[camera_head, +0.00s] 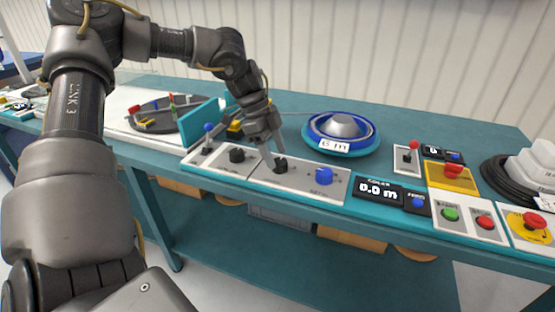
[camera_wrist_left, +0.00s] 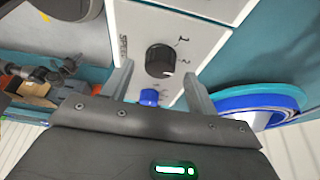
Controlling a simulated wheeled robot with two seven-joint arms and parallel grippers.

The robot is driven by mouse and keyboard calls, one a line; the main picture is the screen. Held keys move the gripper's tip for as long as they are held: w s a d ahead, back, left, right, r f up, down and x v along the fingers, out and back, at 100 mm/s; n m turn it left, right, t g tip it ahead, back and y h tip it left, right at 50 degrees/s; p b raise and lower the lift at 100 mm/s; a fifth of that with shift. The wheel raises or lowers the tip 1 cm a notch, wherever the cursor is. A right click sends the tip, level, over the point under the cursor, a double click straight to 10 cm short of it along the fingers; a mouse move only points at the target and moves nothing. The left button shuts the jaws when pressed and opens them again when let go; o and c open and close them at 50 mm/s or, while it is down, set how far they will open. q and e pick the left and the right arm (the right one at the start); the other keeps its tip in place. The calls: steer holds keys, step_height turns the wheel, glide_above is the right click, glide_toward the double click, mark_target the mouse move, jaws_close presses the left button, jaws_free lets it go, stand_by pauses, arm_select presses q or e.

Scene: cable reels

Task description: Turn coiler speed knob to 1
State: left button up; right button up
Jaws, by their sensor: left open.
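My left gripper (camera_head: 275,156) is open and points down at this knob. In the left wrist view its fingertips (camera_wrist_left: 159,71) lie on either side of the knob, with gaps seen beside it. Whether they reach down around it is unclear. My right gripper is not in view.
Another black knob (camera_head: 237,155) and a blue-topped lever (camera_head: 208,128) stand left of the gripper. A blue knob (camera_head: 324,175) and a 0.0 m display (camera_head: 378,190) are to the right. A blue reel (camera_head: 341,131) stands behind.

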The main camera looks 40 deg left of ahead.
mark_target(282, 167)
arm_select(q)
steer(key=shift+x, duration=0.95)
steer(key=shift+w+d+f, duration=0.1)
steer(key=shift+f, duration=0.15)
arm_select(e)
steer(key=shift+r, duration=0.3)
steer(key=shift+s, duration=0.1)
arm_select(q)
steer(key=c, duration=1)
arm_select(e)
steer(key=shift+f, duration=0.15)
